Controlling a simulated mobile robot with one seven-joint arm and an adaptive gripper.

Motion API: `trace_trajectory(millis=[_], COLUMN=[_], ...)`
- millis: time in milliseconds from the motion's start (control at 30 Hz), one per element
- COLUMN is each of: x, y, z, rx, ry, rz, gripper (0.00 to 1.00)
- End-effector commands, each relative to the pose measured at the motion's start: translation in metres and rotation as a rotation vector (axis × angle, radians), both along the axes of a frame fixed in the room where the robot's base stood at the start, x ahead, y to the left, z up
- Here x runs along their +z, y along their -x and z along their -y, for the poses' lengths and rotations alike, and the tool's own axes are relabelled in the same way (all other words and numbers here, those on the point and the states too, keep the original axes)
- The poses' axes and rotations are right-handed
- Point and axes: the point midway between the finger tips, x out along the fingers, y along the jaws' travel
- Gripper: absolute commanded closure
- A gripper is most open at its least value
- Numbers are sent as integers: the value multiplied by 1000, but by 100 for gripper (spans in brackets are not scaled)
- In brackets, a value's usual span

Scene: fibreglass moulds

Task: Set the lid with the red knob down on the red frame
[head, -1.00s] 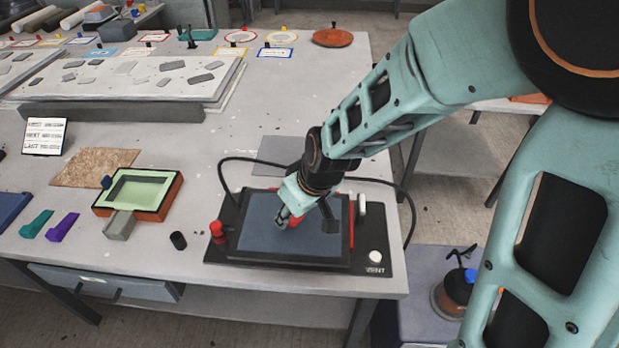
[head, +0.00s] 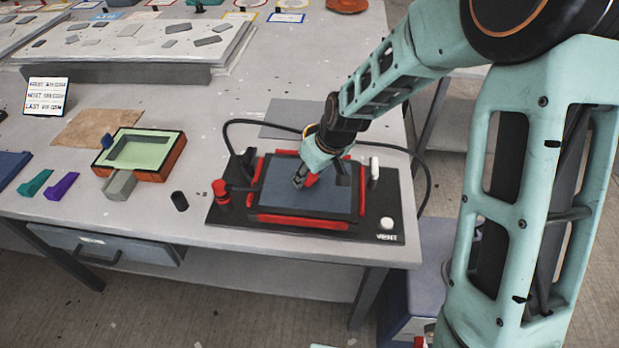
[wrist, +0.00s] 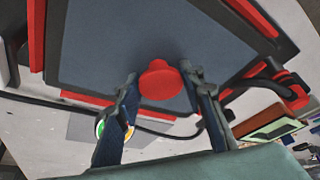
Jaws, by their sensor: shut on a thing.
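The lid (head: 330,192) is a dark grey-blue panel with a black rim. Its red knob (wrist: 160,80) is between the fingers of my gripper (head: 303,180), which is shut on it. The lid also fills much of the wrist view (wrist: 115,40). The red frame (head: 300,221) sits on a black base marked VENT, and its red bars show around the lid on several sides. In the wrist view a red bar (wrist: 255,16) shows beyond the lid's edge. The lid lies over the frame; I cannot tell whether they touch.
A red-capped fitting (head: 221,192) and a white knob (head: 387,223) stand on the base beside the frame. A black hose (head: 424,180) loops behind it. An orange box with a green top (head: 145,150) and a small black cylinder (head: 179,200) are to the left.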

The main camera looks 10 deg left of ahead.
Motion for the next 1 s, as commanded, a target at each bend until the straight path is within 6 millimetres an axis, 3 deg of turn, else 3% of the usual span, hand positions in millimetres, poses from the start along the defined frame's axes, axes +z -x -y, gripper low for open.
trace_trajectory(millis=[300,333,467,767,1000], x=[-2,-1,-1,0,23], y=[-1,0,0,0,4], z=[0,0,0,0,7], rx=[-1,-1,-1,-1,-2], ry=[-1,0,0,0,-1], rz=[3,1,1,1,5], gripper=[100,61,47,47,47])
